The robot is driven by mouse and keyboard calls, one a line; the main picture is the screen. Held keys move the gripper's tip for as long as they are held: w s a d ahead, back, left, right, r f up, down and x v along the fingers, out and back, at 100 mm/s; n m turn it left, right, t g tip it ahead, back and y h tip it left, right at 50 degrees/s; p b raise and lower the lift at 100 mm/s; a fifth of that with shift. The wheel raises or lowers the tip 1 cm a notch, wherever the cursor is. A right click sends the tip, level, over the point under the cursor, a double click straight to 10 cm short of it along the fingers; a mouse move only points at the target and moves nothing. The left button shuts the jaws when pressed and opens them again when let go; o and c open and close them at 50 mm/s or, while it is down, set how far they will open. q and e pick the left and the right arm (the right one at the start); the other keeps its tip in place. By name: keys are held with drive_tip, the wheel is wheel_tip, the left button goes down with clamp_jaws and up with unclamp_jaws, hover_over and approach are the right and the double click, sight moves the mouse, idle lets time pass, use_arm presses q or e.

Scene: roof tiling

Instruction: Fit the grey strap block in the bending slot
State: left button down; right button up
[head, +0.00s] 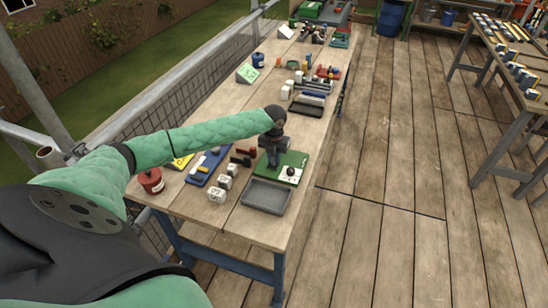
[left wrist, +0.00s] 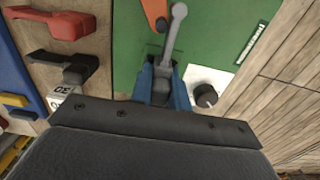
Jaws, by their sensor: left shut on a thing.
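My left gripper (head: 272,158) reaches down over the green board (head: 297,160) on the workbench. In the left wrist view its two blue fingers (left wrist: 163,90) are shut on a grey strap block (left wrist: 175,40), whose narrow strap points away from the gripper. The green board (left wrist: 215,35) lies beneath it, with an orange piece (left wrist: 154,14) beside the strap's far end. I cannot make out the bending slot or tell whether the block touches the board. My right gripper is not in view.
A white plate with a black knob (left wrist: 205,95) is on the board, right of the gripper. Red (left wrist: 55,28) and black (left wrist: 75,68) strap blocks lie to the left.

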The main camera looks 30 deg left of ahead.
use_arm(q)
drive_tip(key=shift+s+d+f, duration=0.15)
drive_tip(key=shift+s+f, duration=0.2)
drive_tip(key=shift+f, duration=0.35)
drive_tip(key=c, duration=1.4)
unclamp_jaws()
drive_tip(key=shift+o, duration=0.7)
drive_tip(key=shift+w+r+p, duration=0.25)
drive_tip(key=shift+r+p, duration=0.45)
drive_tip(key=shift+r, duration=0.1)
wheel_tip(320, 180, up, 2)
drive_tip(key=shift+p, duration=0.6)
drive_tip(key=shift+w+r+p, duration=0.1)
drive_tip(key=shift+r+p, duration=1.3)
drive_tip(key=shift+r, duration=0.6)
